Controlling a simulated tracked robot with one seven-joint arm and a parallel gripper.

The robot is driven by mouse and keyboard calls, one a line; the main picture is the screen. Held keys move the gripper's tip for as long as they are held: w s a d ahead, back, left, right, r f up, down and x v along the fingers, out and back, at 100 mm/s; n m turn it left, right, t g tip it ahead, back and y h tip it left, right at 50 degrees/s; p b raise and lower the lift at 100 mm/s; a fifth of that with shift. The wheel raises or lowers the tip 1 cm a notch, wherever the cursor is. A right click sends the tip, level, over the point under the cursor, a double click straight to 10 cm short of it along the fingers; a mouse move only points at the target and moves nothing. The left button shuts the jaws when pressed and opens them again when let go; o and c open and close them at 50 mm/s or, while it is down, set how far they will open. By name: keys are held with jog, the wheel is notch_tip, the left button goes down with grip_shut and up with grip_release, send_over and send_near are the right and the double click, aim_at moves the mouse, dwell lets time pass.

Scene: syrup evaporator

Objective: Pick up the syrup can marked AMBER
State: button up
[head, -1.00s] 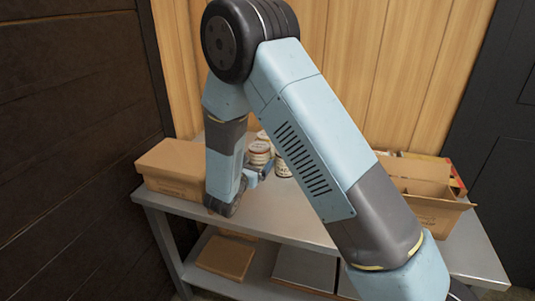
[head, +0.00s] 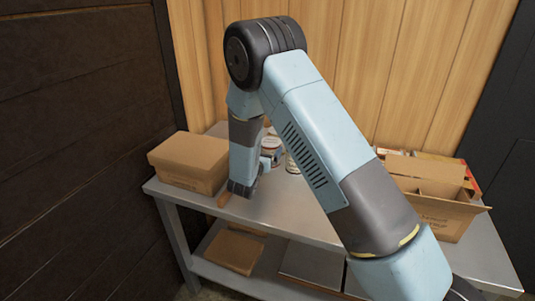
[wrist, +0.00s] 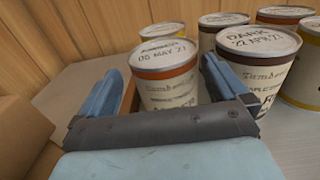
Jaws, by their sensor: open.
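In the wrist view, a cream can with an orange-brown band (wrist: 166,85) stands upright between the fingers of my gripper (wrist: 161,68). Its lid shows a date like MAY 21; the small word above it is hard to read but looks like AMBER. My gripper is open, one finger on each side of the can; I cannot tell whether either touches it. Its lower part is hidden behind my gripper. In the head view, my arm hides most of the gripper and cans.
A can marked DARK (wrist: 256,75) stands close right of my right finger. Another can (wrist: 163,31) is right behind. More cans stand at the right back. A closed carton (head: 188,165) sits left, an open carton (head: 440,212) right, on the metal table (head: 290,218).

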jog(key=shift+x, duration=2.6)
jog(key=shift+s+d+f, duration=0.1)
jog(key=shift+d+f, duration=0.05)
jog(key=shift+f, duration=0.05)
jog(key=shift+c, duration=0.5)
jog(key=c, duration=1.2)
jog(key=shift+c, duration=0.4)
jog(key=shift+r, duration=0.15)
